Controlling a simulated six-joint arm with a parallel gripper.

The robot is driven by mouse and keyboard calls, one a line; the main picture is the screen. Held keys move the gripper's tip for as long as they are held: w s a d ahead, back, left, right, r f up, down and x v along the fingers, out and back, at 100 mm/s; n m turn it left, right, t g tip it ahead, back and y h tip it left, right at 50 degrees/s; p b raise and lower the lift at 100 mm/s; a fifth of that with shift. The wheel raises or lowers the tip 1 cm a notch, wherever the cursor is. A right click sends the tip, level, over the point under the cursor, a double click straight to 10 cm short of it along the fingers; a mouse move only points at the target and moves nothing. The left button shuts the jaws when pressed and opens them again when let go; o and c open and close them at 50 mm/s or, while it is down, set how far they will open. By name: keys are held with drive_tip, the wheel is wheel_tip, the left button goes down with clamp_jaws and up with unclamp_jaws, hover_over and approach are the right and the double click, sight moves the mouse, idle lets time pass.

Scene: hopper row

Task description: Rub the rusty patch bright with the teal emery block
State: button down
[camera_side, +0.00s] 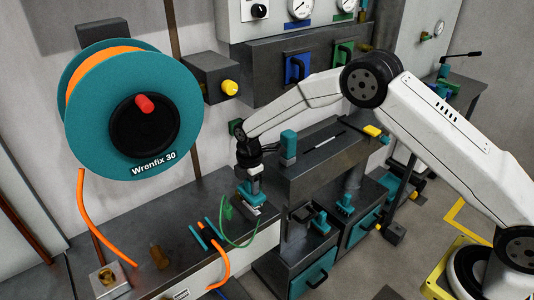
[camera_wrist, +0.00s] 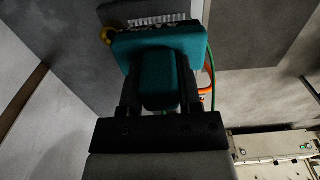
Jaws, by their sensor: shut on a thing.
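My gripper (camera_side: 251,172) is shut on a teal block (camera_side: 253,187) low over the dark bench at the centre of the side view. In the wrist view, the fingers of my gripper (camera_wrist: 160,84) stand on either side of the block's raised middle, and its wide teal plate (camera_wrist: 125,45) spreads beyond them. A pale ridged strip (camera_wrist: 165,20) shows just past the block. A small grey piece lies under or beside the block in the side view; I cannot tell whether they touch.
A green cord (camera_side: 228,211) loops close beside my gripper. A large teal reel (camera_side: 85,130) hangs at left. A dark raised box (camera_side: 325,160) stands at right.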

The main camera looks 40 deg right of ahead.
sight(254, 197)
wheel_tip(254, 197, down, 2)
drive_tip(key=shift+f, duration=0.25)
drive_tip(key=shift+s+r, duration=0.1)
drive_tip(key=shift+s, duration=0.75)
drive_tip(key=shift+f, duration=0.8)
drive_tip(key=shift+w, duration=0.1)
idle(0.9)
drive_tip(key=shift+w, duration=0.8)
drive_tip(key=shift+f, duration=0.1)
idle(0.7)
drive_tip(key=shift+s, duration=0.1)
